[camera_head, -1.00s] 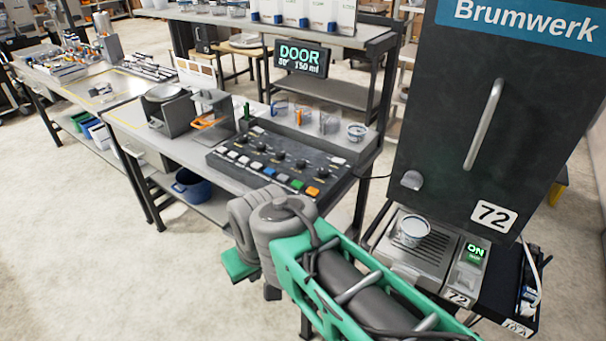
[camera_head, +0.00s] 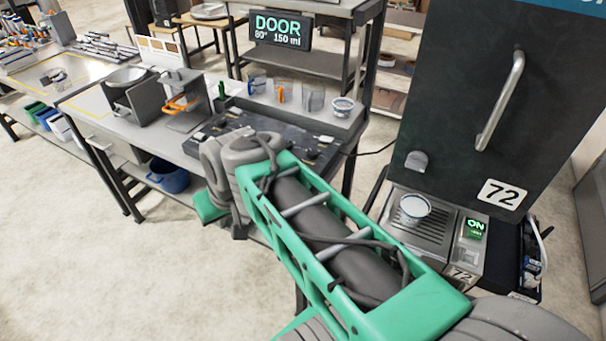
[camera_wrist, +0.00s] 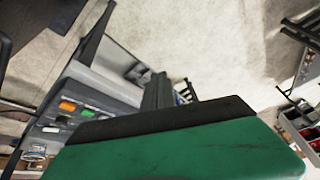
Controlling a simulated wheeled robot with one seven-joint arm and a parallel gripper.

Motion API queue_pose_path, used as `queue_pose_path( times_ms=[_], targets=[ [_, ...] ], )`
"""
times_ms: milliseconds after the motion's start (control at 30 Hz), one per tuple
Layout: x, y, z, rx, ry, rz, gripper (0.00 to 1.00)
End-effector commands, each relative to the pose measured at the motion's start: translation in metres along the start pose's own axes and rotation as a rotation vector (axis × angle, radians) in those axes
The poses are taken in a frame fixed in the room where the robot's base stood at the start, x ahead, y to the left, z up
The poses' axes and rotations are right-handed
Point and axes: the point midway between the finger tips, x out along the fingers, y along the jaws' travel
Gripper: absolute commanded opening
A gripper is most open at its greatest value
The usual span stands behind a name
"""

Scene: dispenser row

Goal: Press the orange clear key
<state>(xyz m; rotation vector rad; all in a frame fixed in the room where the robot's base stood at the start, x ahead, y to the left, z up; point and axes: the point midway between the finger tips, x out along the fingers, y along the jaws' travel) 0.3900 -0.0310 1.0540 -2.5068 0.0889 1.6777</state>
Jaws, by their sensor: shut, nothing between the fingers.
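The orange key (camera_wrist: 68,106) shows in the wrist view at the left, on the edge of the dark key panel, beside a green key (camera_wrist: 89,113). In the head view my arm hides this key; only part of the key panel (camera_head: 225,128) shows behind the arm. My gripper (camera_wrist: 157,92) shows in the wrist view as dark fingers, shut and empty, beyond the green hand housing. The fingers appear to the right of the orange key and apart from it. In the head view the fingertips are hidden.
A display (camera_head: 281,30) reads DOOR, 80°, 150 ml. Open floor lies left.

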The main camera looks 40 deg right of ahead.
Motion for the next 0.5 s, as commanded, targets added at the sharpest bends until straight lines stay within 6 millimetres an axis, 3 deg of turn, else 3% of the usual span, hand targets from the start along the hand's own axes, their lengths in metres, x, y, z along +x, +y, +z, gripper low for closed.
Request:
queue_pose_path(
  times_ms=[100,200,400,500],
  targets=[
    [0.006,0.053,-0.045,0.191,0.078,-0.021,0.0],
    [0.006,0.103,-0.075,0.334,0.155,-0.047,0.0],
    [-0.005,0.208,-0.1,0.581,0.308,-0.095,0.0],
    [-0.013,0.243,-0.1,0.655,0.364,-0.112,0.0]
  ],
)
